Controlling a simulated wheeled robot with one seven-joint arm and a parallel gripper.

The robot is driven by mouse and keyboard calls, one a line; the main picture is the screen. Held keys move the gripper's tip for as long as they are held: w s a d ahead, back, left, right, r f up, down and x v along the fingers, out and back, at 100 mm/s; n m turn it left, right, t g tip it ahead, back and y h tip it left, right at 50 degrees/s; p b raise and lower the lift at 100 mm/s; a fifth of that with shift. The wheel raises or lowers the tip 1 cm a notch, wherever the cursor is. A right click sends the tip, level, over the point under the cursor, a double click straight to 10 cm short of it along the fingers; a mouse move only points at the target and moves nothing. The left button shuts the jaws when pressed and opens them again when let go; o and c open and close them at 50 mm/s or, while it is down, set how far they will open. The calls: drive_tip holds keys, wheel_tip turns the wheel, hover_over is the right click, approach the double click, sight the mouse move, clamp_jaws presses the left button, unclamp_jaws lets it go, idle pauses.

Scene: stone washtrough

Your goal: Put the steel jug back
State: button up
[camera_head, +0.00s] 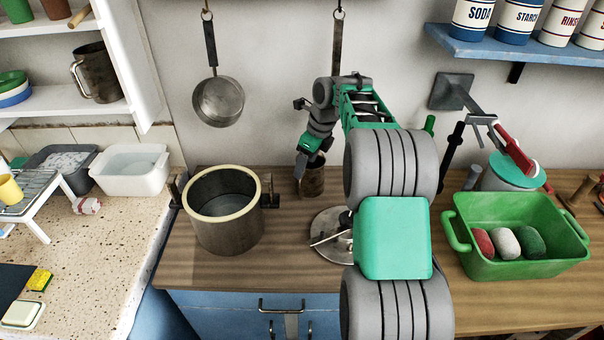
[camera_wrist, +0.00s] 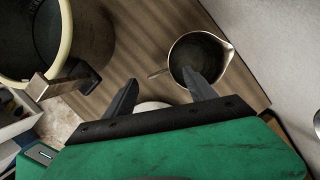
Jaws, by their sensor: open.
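A small steel jug (camera_head: 313,181) stands upright on the wooden counter against the back wall, right of the big pot. The wrist view shows the jug (camera_wrist: 222,50) from above, with its spout to the right and a thin handle to the left. My gripper (camera_head: 302,166) is open and points down at the jug's left side. In the wrist view my gripper (camera_wrist: 162,88) has one fingertip over the jug's near rim and the other left of it. The handle shows between them; contact cannot be told. The jug's lower part is partly hidden in the wrist view.
A large pot (camera_head: 226,235) with a cream rim stands left of the jug. A round metal lid (camera_head: 328,236) lies in front, partly behind my arm. A green tub (camera_head: 520,262) stands right. A darker metal jug (camera_head: 103,84) is on the left shelf. A ladle pan (camera_head: 219,102) hangs above.

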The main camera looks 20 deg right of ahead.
drive_tip(key=a+v, duration=0.1)
drive_tip(key=v, duration=0.4)
drive_tip(key=s+a+r+n, duration=0.4)
drive_tip(key=s+a+n, duration=0.6)
drive_tip(key=n, duration=0.3)
drive_tip(key=s+a+f+n+h, duration=0.1)
drive_tip(key=s+a+f+n, duration=0.1)
drive_tip(key=s+n, duration=0.5)
drive_tip(key=s+a+f+n+h, duration=0.1)
drive_tip(key=s+f+n, duration=0.2)
drive_tip(key=s+n, duration=0.5)
drive_tip(key=shift+s+a+f+n+t+p, duration=0.3)
drive_tip(key=shift+s+a+f+t+p, duration=0.05)
drive_tip(key=shift+a+t+p, duration=0.1)
drive_tip(key=shift+c, duration=0.2)
